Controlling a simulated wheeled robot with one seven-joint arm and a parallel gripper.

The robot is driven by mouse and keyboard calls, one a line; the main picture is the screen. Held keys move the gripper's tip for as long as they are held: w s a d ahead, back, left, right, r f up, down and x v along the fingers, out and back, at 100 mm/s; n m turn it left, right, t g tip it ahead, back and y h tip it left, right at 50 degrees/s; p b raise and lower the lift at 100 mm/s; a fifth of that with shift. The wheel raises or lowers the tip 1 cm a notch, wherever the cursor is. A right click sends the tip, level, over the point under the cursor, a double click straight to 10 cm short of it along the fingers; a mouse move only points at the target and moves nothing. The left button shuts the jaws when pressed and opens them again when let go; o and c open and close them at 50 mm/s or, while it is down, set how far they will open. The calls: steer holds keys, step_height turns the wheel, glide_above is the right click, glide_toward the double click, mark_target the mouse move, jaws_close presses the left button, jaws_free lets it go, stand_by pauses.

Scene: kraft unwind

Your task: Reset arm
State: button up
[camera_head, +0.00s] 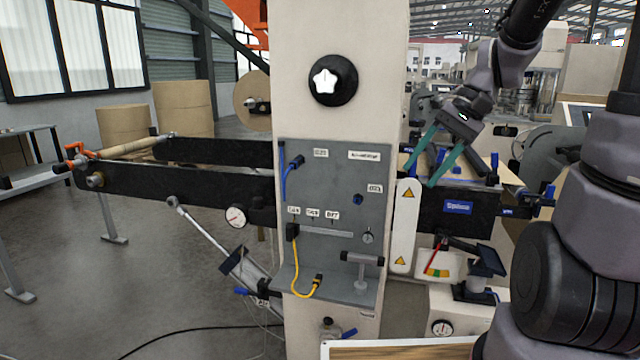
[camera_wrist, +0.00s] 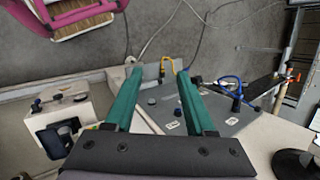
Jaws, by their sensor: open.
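My gripper (camera_head: 432,160) is raised at the right of the head view, in front of the machine and beside the white column. Its two green fingers point down and left, spread apart with nothing between them. In the wrist view my gripper (camera_wrist: 156,102) also shows open and empty, above the grey panel (camera_wrist: 232,112). The grey panel (camera_head: 336,190) carries a blue cable (camera_head: 284,184), a yellow cable (camera_head: 303,295) and a small T-shaped handle (camera_head: 361,270). My arm bends at the right edge of the head view.
Brown paper rolls (camera_head: 183,108) stand behind. A white guard with warning labels (camera_head: 404,225) is just below my gripper.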

steer(key=s+d+r+t+h, duration=0.4)
steer(key=r+t, duration=0.3)
steer(key=r, duration=0.3)
steer(key=shift+s+d, duration=0.25)
steer(key=shift+s, duration=0.45)
stand_by(1.1)
